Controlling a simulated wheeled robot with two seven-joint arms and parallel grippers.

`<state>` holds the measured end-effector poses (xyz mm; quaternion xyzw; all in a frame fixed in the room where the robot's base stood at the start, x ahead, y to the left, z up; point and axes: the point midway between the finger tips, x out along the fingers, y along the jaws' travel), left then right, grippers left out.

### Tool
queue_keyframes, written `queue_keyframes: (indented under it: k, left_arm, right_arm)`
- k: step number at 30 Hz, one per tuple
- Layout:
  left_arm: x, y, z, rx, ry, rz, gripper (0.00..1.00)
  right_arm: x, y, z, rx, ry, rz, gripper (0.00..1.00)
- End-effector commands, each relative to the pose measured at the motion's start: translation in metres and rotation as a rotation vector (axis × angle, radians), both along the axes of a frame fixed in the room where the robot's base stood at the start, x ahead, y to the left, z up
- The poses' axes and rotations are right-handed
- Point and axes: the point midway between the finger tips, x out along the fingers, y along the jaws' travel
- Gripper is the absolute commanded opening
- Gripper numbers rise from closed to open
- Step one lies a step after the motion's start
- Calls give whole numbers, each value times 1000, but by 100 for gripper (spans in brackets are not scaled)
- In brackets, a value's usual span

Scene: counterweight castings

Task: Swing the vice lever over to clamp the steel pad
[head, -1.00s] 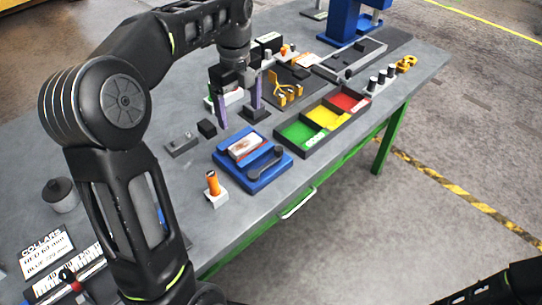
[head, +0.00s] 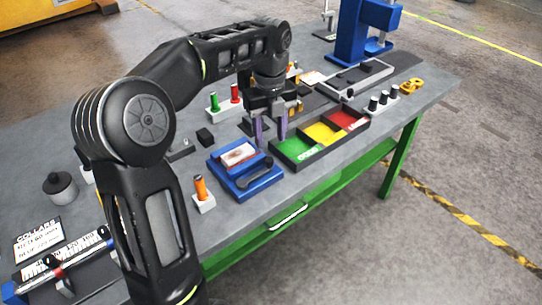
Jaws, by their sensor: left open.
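The blue vice (head: 214,172) sits on the grey bench near its front edge. The pale steel pad (head: 238,154) lies in the vice's rear part, with a reddish edge showing. The dark vice lever (head: 254,174) lies along the front part of the vice, its rounded knob at the right end. My left gripper (head: 270,139) is open and points down, its two purple-grey fingers just behind and right of the vice, near the lever's knob end. Nothing shows between the fingers. I cannot tell whether a fingertip touches the vice. My right gripper is out of view.
A tray with green, yellow and red compartments (head: 322,133) stands right of the vice. An orange-topped peg in a white block (head: 203,194) stands at its front left. A small black block (head: 205,137) lies behind it. A blue press (head: 350,30) stands at the back.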

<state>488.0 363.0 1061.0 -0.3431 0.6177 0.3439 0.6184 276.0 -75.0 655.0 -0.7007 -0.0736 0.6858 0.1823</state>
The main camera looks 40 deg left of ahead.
Motion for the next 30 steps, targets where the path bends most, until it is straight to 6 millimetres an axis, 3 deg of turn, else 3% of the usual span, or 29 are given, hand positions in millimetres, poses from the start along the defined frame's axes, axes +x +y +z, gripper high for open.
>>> queue_keyframes:
  k: [16, 26, 30]
  left_arm:
    - [-1, 1, -70, -1, 4, 2, 43]
    - [0, 1, -75, 0, 0, 2, 43]
    - [0, 1, -75, 0, 0, 2, 33]
  right_arm:
    - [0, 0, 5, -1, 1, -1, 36]
    - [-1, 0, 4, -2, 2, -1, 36]
    - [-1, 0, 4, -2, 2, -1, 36]
